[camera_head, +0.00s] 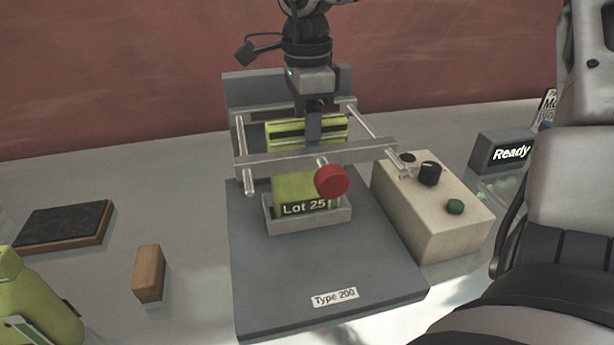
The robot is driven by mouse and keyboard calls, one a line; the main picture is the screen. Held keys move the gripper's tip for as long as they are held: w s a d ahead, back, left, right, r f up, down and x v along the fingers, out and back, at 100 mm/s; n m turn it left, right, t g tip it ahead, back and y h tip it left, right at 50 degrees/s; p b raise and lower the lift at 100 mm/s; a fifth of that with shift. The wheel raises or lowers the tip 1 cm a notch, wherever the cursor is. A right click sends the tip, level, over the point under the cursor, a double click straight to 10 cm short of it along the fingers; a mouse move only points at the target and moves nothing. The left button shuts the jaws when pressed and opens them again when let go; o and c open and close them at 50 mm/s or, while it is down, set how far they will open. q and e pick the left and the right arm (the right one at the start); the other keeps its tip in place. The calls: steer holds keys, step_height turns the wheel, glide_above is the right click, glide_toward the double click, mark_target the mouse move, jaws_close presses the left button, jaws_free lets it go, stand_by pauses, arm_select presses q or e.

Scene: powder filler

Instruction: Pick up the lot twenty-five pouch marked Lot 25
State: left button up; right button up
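The lime-green pouch marked Lot 25 (292,188) stands upright in a small grey tray (310,222) on the machine's base, behind a metal crossbar. Its top, with dark stripes, shows above the bar. My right gripper (313,128) points down from the top of the view over the pouch. One finger shows in front of the pouch's top; the other finger is hidden. I cannot tell whether the fingers press on the pouch. My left gripper is out of view.
The machine has metal rods, a red knob (332,181) and a Type 200 plate (334,297). A control box (432,205) and a Ready display (506,152) stand right.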

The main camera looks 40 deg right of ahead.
jaws_close()
steer(key=shift+r, duration=0.15)
